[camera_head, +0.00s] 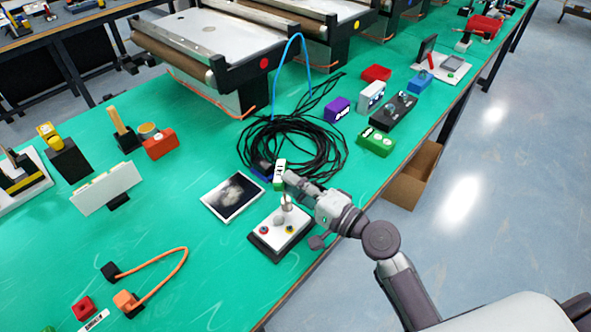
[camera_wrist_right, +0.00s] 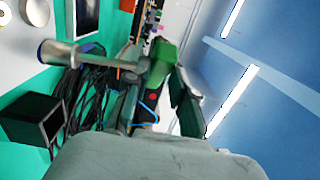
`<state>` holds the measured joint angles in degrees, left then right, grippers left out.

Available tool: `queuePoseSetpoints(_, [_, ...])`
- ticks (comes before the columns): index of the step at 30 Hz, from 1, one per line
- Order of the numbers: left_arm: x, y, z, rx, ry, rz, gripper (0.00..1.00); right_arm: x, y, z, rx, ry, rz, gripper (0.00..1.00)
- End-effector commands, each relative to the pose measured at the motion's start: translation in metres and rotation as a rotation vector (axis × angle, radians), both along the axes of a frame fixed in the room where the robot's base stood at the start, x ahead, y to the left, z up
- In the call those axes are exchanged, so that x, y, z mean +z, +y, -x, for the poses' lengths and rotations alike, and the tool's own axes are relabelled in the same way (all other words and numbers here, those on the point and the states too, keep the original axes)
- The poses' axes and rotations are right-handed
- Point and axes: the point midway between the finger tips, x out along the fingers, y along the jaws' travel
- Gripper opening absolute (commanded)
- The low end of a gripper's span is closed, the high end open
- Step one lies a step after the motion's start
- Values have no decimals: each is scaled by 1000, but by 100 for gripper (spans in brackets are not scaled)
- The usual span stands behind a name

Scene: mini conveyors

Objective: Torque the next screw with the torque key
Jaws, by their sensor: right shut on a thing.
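My right gripper (camera_head: 284,180) is shut on the torque key, just above the back of a white plate on a dark base (camera_head: 277,242). The torque key (camera_wrist_right: 100,57) appears in the right wrist view as a grey shaft with a round metal head at the left and a green block (camera_wrist_right: 163,57) at the other end. In the head view, a green and white piece (camera_head: 279,170) shows at the fingertips. The plate carries a red-centred round piece (camera_head: 264,229) and a yellow-ringed one (camera_head: 290,229). A grey metal cylinder (camera_head: 286,200) is over its back; contact is unclear. My left gripper is out of view.
A black cable coil (camera_head: 310,150) lies behind the gripper. An orange-handled loop (camera_head: 160,262) lies at the front left. Purple, red and green boxes (camera_head: 376,141) stand to the right. Green table is free at the front.

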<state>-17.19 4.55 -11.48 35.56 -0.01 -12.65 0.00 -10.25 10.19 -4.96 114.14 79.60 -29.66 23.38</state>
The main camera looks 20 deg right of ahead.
Motion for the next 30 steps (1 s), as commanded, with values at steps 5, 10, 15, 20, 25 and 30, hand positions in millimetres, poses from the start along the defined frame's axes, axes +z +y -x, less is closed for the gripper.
queuePoseSetpoints(5, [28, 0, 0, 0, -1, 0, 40, 0, 6, 7, -169, 16, -3, 0])
queuePoseSetpoints(10, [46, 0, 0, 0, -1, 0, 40, -1, 11, 13, -382, 18, -5, 0])
queuePoseSetpoints(15, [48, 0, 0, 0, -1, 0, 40, -4, 13, 17, -534, 11, 2, 0])
queuePoseSetpoints(20, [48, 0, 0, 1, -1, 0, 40, -5, 13, 17, -556, 10, 3, 0])
queuePoseSetpoints(25, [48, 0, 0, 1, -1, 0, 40, -5, 13, 17, -555, 11, 2, 0])
queuePoseSetpoints(30, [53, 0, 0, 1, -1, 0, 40, 0, 13, 17, -555, 12, 2, 0])
